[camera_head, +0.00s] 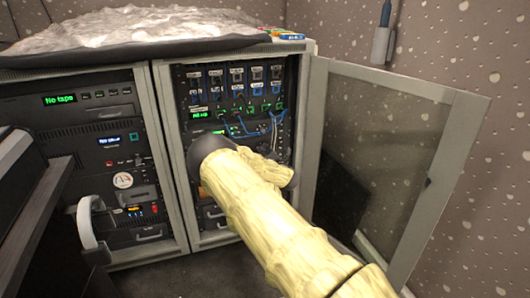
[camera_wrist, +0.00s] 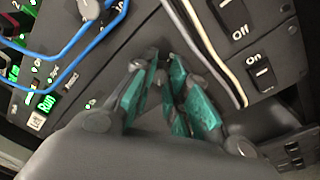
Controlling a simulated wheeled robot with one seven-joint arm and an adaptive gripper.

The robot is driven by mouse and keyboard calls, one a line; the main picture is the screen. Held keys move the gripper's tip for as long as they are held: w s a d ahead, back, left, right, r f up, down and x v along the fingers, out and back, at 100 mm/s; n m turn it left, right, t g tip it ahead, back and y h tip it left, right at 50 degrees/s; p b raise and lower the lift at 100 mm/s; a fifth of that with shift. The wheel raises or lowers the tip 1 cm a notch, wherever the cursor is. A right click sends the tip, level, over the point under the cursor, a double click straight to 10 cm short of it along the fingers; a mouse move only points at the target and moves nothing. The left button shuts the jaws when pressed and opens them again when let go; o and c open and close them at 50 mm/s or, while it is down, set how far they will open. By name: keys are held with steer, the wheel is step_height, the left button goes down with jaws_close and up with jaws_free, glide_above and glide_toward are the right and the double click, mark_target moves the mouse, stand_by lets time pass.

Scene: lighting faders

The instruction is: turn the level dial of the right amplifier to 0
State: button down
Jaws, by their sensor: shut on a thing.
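My gripper (camera_wrist: 164,64), with teal finger pads, shows in the wrist view against a dark front panel (camera_wrist: 281,48) that carries On and Off switch labels. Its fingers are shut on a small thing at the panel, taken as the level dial. The dial is almost wholly hidden between the pads, so its pointer and scale cannot be read. In the head view my pale-sleeved arm reaches into the right rack (camera_head: 313,62) and covers the gripper and the equipment behind it.
Blue cables (camera_wrist: 75,45) and pale cables (camera_wrist: 213,57) run close beside the fingers. A rack door (camera_head: 383,130) stands open on the right. The left rack (camera_head: 95,100) holds more equipment, with a "No tape" display. A grey crumpled cover (camera_head: 130,30) lies on top.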

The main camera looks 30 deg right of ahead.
steer(key=c, duration=1.3)
jaws_free()
steer(key=shift+s+d, duration=0.3)
steer(key=shift+d, duration=0.25)
steer(key=shift+c, duration=0.2)
steer(key=shift+w+a, duration=0.25)
steer(key=shift+a, duration=0.2)
steer(key=s+a, duration=0.2)
steer(key=s, duration=0.9)
steer(key=shift+s, duration=0.4)
steer(key=shift+f, duration=0.1)
